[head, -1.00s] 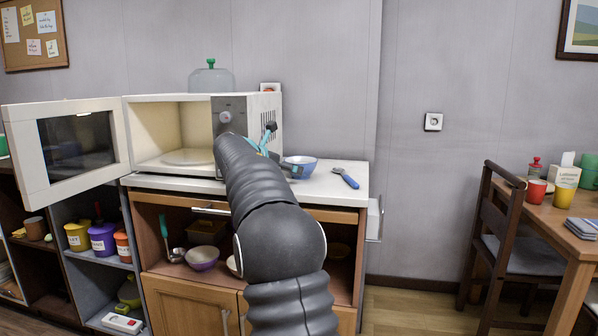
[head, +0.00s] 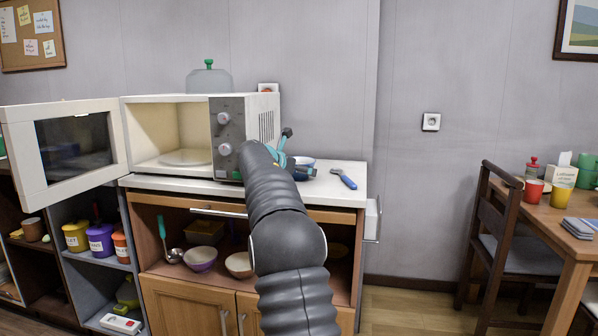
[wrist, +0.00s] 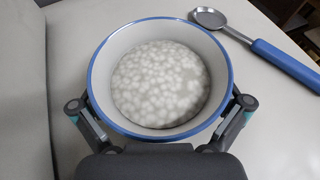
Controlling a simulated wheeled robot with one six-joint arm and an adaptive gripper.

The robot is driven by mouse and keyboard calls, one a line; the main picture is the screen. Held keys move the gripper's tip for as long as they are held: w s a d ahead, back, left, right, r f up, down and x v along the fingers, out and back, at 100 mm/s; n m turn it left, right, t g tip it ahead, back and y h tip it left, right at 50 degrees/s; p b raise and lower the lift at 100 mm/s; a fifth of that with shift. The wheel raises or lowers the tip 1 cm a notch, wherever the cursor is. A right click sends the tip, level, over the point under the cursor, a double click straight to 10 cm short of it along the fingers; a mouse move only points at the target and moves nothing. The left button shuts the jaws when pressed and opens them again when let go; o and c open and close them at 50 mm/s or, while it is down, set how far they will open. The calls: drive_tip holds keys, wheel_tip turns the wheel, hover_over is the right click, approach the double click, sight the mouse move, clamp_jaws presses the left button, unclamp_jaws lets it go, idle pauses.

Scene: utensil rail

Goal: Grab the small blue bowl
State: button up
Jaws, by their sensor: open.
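The small blue bowl stands upright on the white counter, right of the microwave. In the head view its rim (head: 306,161) shows behind my gripper, which hides much of it. In the wrist view the bowl (wrist: 160,75) has a blue rim, a white inside and a pale speckled bottom. My gripper (wrist: 160,106) is open, with one finger on either side of the bowl's near part, close to the rim. I cannot tell whether the fingers touch it. In the head view my gripper (head: 293,160) is at the bowl.
A blue-handled spoon (head: 344,178) lies on the counter to the right of the bowl; it also shows in the wrist view (wrist: 262,48). The microwave (head: 245,125) stands close on the left, its door open. Other bowls (head: 201,259) sit on the shelf below.

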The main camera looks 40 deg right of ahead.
drive_tip(key=c, duration=1)
drive_tip(key=shift+c, duration=0.7)
drive_tip(key=shift+r, duration=0.1)
